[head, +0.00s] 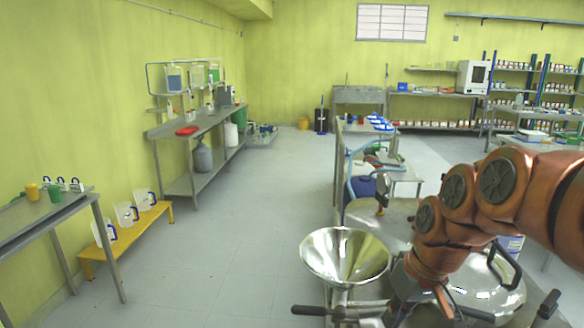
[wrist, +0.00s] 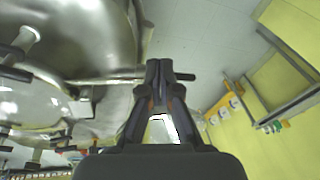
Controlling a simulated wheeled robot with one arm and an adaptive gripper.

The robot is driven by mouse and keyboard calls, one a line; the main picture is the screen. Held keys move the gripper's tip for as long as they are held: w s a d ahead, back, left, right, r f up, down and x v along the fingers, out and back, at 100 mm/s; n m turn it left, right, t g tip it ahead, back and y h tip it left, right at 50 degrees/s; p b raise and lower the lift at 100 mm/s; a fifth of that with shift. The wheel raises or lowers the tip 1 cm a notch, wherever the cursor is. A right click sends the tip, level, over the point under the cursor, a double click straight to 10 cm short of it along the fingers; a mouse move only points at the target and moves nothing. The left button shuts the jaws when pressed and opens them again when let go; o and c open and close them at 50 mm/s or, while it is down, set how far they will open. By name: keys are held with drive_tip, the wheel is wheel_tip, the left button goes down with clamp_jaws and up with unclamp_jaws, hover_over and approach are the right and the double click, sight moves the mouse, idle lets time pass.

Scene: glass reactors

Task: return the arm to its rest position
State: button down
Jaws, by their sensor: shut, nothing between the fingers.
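My orange arm reaches in from the right in the head view and bends down over the metal reactor lid (head: 480,290). The wrist end is low in that view, right of the steel funnel (head: 345,255), and the fingers cannot be made out there. In the wrist view my gripper (wrist: 170,70) points away from the camera with its two dark fingertips together. It is shut and holds nothing. Shiny curved metal (wrist: 95,35) fills the upper left of that view, close beside the fingers.
Black handles (head: 310,310) stick out below the funnel. A steel table (head: 45,222) and a yellow bench (head: 130,237) with clear jugs stand at the left. A long workbench (head: 200,122) follows the left wall. The floor (head: 250,220) between is clear.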

drive_tip(key=s+f+m+g+h, duration=0.1)
drive_tip(key=s+f, duration=0.2)
drive_tip(key=s, duration=0.7)
drive_tip(key=s+f+m+g+h+p, duration=0.1)
drive_tip(key=s+f, duration=0.3)
drive_tip(key=s, duration=0.7)
drive_tip(key=shift+d+g, duration=0.15)
drive_tip(key=shift+g, duration=0.55)
drive_tip(key=c, duration=1.8)
unclamp_jaws()
drive_tip(key=shift+s, duration=0.1)
drive_tip(key=shift+c, duration=0.2)
